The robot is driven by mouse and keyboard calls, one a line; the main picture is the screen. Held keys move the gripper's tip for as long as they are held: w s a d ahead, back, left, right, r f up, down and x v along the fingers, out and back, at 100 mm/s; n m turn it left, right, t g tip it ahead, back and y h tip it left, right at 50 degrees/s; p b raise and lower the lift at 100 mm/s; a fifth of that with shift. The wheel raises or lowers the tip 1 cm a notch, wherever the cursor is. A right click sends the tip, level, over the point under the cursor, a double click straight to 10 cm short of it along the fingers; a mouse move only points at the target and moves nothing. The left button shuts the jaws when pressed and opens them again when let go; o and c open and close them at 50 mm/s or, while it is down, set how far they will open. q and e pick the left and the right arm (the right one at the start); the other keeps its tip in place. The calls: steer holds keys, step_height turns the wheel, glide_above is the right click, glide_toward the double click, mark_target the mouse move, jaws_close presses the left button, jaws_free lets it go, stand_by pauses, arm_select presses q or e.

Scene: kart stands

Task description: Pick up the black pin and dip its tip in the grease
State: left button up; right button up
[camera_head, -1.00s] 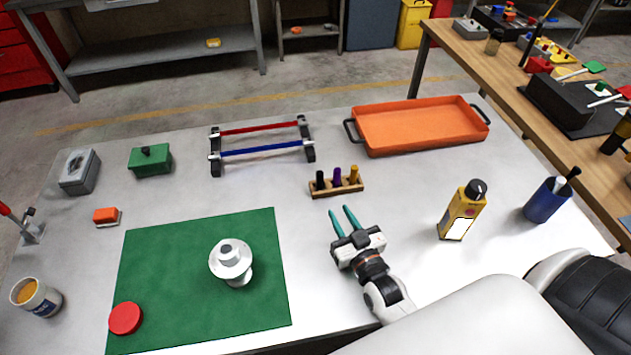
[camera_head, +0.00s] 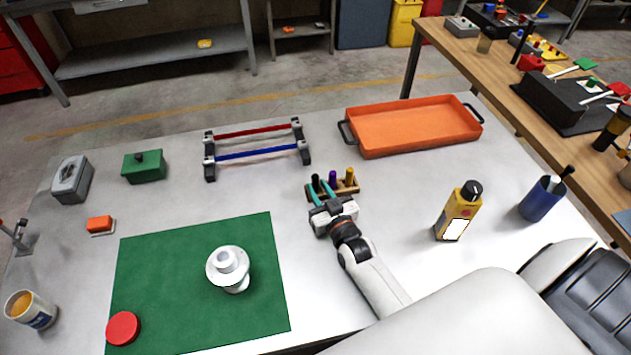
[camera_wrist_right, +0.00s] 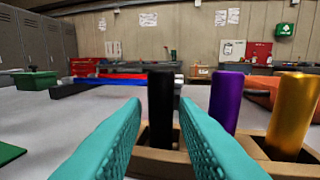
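The black pin (camera_head: 315,180) stands upright at the left end of a small wooden rack (camera_head: 340,191), beside a purple pin (camera_head: 332,177) and a gold pin (camera_head: 349,174). My right gripper (camera_head: 320,188) is open at the near side of the rack. In the right wrist view the black pin (camera_wrist_right: 161,105) shows between the two teal fingers, which stand apart from it on both sides. The tin (camera_head: 31,310) with amber contents, apparently the grease, stands at the table's front left.
A white flanged part (camera_head: 229,268) and a red disc (camera_head: 123,328) are on the green mat (camera_head: 190,300). A rail stand (camera_head: 257,152) is behind the rack, an orange tray (camera_head: 412,127) behind right. A yellow bottle (camera_head: 458,212) and blue cup (camera_head: 541,198) stand right.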

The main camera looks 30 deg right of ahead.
steer(key=w, duration=0.2)
steer(key=shift+w+d, duration=0.1)
steer(key=shift+w, duration=0.25)
jaws_close()
steer(key=shift+r, duration=0.1)
